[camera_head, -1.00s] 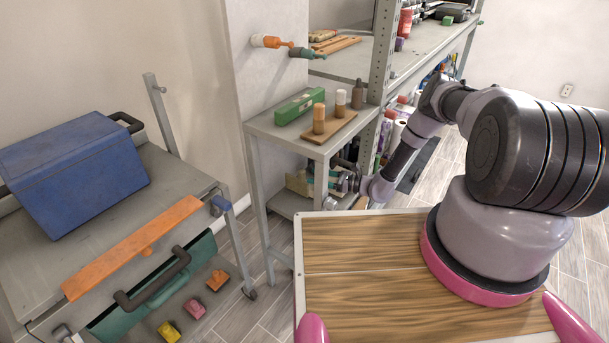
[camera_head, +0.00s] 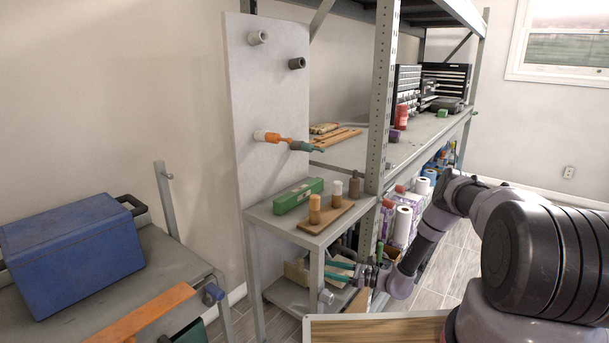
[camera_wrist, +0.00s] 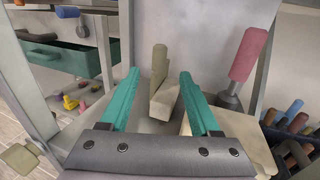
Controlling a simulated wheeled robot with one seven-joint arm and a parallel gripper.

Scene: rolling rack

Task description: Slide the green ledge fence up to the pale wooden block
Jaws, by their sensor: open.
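My gripper (camera_head: 328,270) is at the lower shelf of the small grey stand in the head view. Its two teal fingers are apart in the wrist view (camera_wrist: 159,76). A khaki-green piece with an upright grip, which looks like the ledge fence (camera_wrist: 163,98), stands between and beyond the fingers. I see no clear contact with it. A pale beige block (camera_wrist: 240,137), probably the wooden block, lies right of it, partly behind the right finger. In the head view, the pale shapes (camera_head: 297,271) on that shelf are partly hidden by the stand's leg and my gripper.
A stand leg (camera_head: 316,278) is close to my gripper. In the wrist view, a red-handled tool (camera_wrist: 247,55) stands at right beside a bin of several coloured handles (camera_wrist: 290,130).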

